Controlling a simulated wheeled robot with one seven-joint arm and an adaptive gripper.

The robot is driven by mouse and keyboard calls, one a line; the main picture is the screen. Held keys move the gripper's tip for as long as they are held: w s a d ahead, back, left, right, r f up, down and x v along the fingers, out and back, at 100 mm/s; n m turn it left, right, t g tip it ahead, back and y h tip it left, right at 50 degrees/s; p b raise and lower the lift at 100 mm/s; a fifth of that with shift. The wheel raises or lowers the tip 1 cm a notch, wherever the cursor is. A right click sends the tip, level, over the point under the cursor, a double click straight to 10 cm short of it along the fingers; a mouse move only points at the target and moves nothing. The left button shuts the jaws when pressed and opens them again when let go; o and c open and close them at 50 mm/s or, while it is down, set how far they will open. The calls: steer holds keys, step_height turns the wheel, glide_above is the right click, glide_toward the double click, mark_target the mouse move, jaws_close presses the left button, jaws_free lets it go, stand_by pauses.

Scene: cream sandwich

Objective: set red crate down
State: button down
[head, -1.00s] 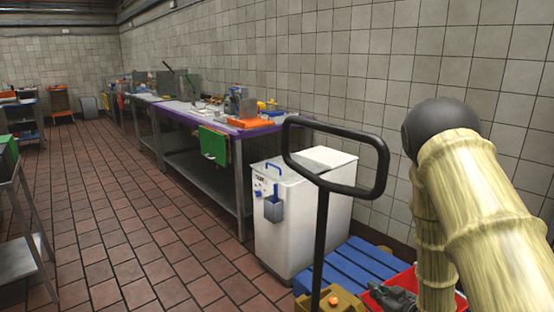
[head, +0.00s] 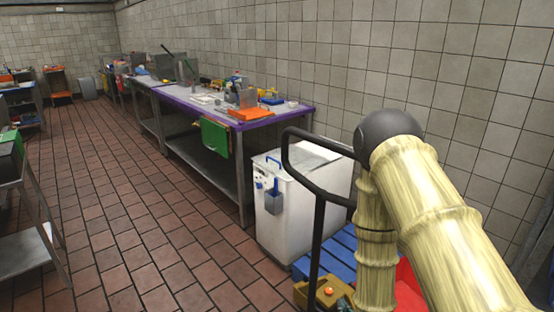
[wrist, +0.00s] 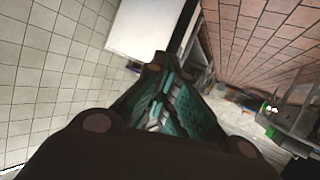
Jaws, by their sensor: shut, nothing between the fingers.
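The red crate (head: 406,288) shows only in part at the bottom right of the head view, behind my bamboo-like arm. Most of it is hidden, so I cannot tell its contents or exactly what it rests on. A blue slatted pallet (head: 340,243) lies beside it against the wall. My gripper (wrist: 158,102), with teal finger pads, is in the middle of the wrist view. Its fingers are shut with nothing between them. The crate cannot be made out in the wrist view.
A white cabinet (head: 284,217) stands left of the pallet, and also shows in the wrist view (wrist: 146,27). A black upright handle (head: 318,222) rises in front. A yellow-brown box (head: 318,296) sits low. A steel table (head: 290,113) lines the wall. The tiled floor (head: 140,220) at left is open.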

steer(key=s, duration=0.1)
steer(key=s+a+r+p, duration=0.1)
steer(key=shift+s, duration=0.35)
stand_by(0.4)
